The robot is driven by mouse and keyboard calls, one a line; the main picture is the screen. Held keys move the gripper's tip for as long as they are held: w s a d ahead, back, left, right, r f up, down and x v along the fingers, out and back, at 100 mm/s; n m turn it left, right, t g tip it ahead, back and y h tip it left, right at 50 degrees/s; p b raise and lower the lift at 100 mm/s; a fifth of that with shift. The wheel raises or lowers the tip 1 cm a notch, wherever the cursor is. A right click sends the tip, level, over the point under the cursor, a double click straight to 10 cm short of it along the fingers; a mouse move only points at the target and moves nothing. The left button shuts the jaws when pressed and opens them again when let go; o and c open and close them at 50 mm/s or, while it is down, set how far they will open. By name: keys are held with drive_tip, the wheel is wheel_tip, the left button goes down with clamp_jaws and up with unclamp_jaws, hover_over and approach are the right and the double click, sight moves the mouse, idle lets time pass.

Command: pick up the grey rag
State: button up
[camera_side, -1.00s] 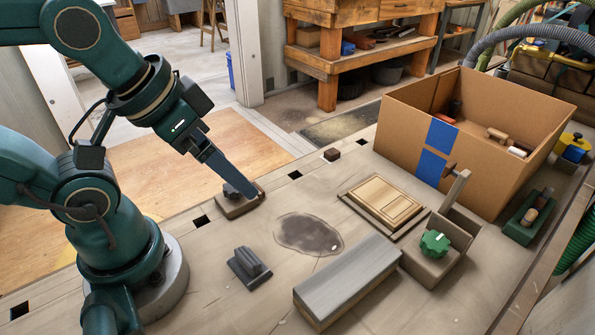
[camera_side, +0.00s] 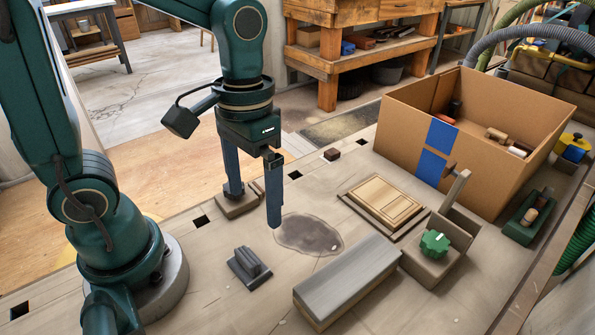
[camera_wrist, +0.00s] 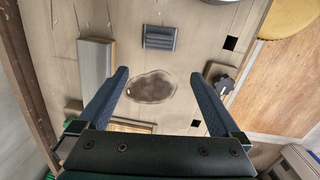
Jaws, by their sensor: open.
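A flat, dark grey-brown oval patch (camera_side: 309,234) with a small pale spot lies on the bench. I see no other rag-like thing, and I cannot tell whether the patch is the grey rag or a stain. In the wrist view the patch (camera_wrist: 152,86) lies near the middle, between my fingers. My gripper (camera_side: 254,207) points down with its fingers spread and empty, above the bench and left of the patch in the side view. Both fingers of my gripper (camera_wrist: 160,74) also show in the wrist view.
A ribbed dark block (camera_side: 249,267) and a long grey-topped block (camera_side: 347,279) stand in front. A wooden panel (camera_side: 385,203), a fixture with a green knob (camera_side: 435,244) and a cardboard box (camera_side: 480,166) stand to the right. A knobbed block (camera_side: 236,205) is behind my gripper.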

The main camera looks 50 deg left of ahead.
sight(247, 255)
drive_tip(key=f+g, duration=0.2)
drive_tip(key=f, duration=0.1)
drive_tip(key=d+f+g, duration=0.1)
drive_tip(key=f, duration=0.1)
drive_tip(key=shift+s+f, duration=0.15)
drive_tip(key=shift+s, duration=0.1)
drive_tip(key=shift+s+f+g, duration=0.4)
drive_tip(key=shift+s+f, duration=0.1)
drive_tip(key=shift+f, duration=0.35)
drive_tip(key=shift+x, duration=2.05)
drive_tip(key=c, duration=1.1)
drive_tip(key=shift+r, duration=0.1)
